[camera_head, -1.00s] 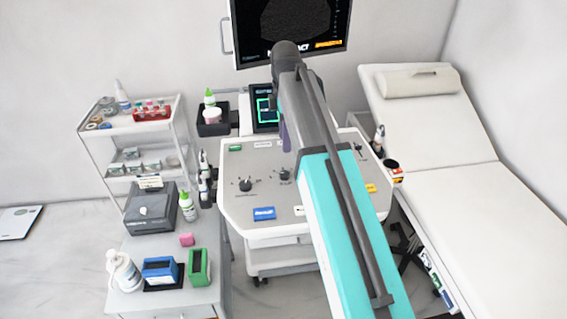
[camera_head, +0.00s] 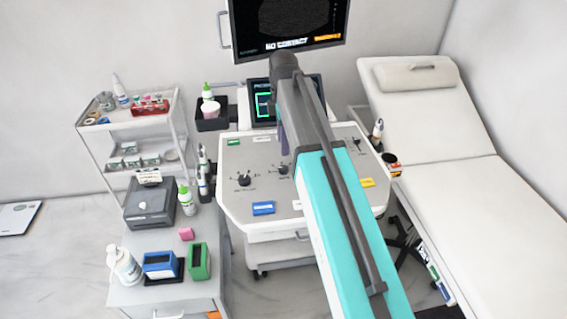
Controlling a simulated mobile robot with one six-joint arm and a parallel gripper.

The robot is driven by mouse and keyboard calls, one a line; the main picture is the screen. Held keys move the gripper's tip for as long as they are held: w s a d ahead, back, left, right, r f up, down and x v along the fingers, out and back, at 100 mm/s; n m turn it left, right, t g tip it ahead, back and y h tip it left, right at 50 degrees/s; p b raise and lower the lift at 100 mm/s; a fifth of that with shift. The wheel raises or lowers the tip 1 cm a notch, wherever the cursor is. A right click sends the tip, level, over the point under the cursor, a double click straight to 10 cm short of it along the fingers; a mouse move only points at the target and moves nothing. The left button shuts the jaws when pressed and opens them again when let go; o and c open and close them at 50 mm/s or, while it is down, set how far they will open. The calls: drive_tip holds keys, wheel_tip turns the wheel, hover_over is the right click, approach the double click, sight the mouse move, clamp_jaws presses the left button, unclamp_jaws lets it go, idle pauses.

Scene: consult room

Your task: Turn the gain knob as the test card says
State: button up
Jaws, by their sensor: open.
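The grey console panel (camera_head: 265,200) stands in the middle with black knobs on its top. A larger knob (camera_head: 244,180) is at the left, a smaller knob (camera_head: 283,169) is near the middle, and a small control (camera_head: 357,146) is at the far right. Their labels are too small to read, so I cannot tell which is the gain knob. I cannot make out a test card for certain. My gripper is hidden behind the arm.
A monitor (camera_head: 290,25) hangs above the console. A white trolley (camera_head: 130,170) and a cabinet with a grey printer-like box (camera_head: 150,207) and bottles stand at left. A padded couch (camera_head: 440,130) lies at right. The panel's left side is clear above.

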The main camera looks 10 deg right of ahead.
sight(283, 167)
drive_tip(key=shift+f+p, duration=0.95)
drive_tip(key=shift+f, duration=4.05)
drive_tip(key=shift+c, duration=0.6)
drive_tip(key=c, duration=0.9)
drive_tip(key=shift+c, duration=0.2)
